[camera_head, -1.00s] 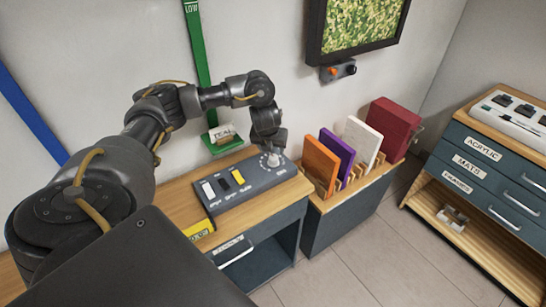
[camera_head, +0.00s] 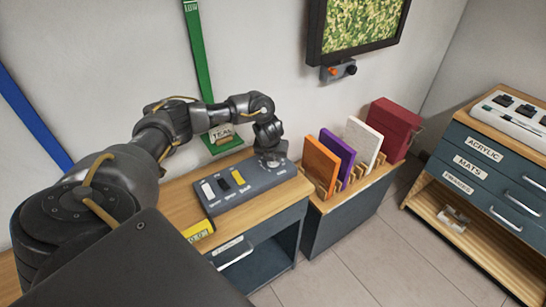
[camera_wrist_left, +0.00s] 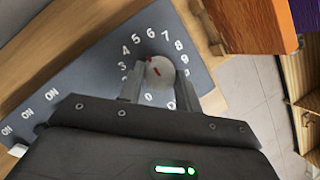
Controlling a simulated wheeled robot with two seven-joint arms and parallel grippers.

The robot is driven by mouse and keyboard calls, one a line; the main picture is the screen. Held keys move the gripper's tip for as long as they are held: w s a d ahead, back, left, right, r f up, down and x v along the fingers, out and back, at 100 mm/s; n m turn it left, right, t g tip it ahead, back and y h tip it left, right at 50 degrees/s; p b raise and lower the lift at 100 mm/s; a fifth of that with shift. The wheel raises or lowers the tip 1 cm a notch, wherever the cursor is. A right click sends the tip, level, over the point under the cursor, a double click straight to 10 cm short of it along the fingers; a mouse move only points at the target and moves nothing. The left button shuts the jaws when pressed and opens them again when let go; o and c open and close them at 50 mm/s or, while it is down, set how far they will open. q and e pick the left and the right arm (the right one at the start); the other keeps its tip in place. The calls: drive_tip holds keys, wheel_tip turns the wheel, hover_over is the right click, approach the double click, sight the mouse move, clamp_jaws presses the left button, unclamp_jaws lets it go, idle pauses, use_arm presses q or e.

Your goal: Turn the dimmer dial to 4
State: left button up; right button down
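The dimmer dial (camera_wrist_left: 161,75) is a round pale knob with red marks, on a dark grey panel (camera_head: 243,188) with a ring of white numbers. In the left wrist view, a red mark at the knob's upper left lies roughly towards 4 and 5; I cannot tell the exact reading. My left gripper (camera_wrist_left: 160,90) is over the dial, one finger on each side of the knob. The fingers appear to be against its sides. In the head view, the left hand (camera_head: 270,146) covers part of the dial. My right gripper is in neither view.
Several switches (camera_head: 223,185) sit on the panel left of the dial. An orange board (camera_head: 320,165) and others stand in a wooden rack to the right.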

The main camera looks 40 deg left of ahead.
use_arm(q)
drive_tip(key=c, duration=0.4)
drive_tip(key=n+p, duration=0.2)
drive_tip(key=n+g+y+p, duration=0.1)
drive_tip(key=n+p, duration=0.1)
drive_tip(key=p, duration=0.1)
drive_tip(key=shift+w+d+r+p, duration=0.1)
drive_tip(key=shift+d+r+p, duration=0.05)
drive_tip(key=shift+r+p, duration=0.25)
drive_tip(key=shift+c, duration=0.2)
drive_tip(key=shift+f+n, duration=0.15)
drive_tip(key=shift+n, duration=0.25)
drive_tip(key=shift+f+n+y+p, duration=0.2)
drive_tip(key=shift+n+y+p, duration=0.1)
drive_tip(key=shift+y+p, duration=0.1)
drive_tip(key=o, duration=1)
drive_tip(key=shift+c, duration=0.2)
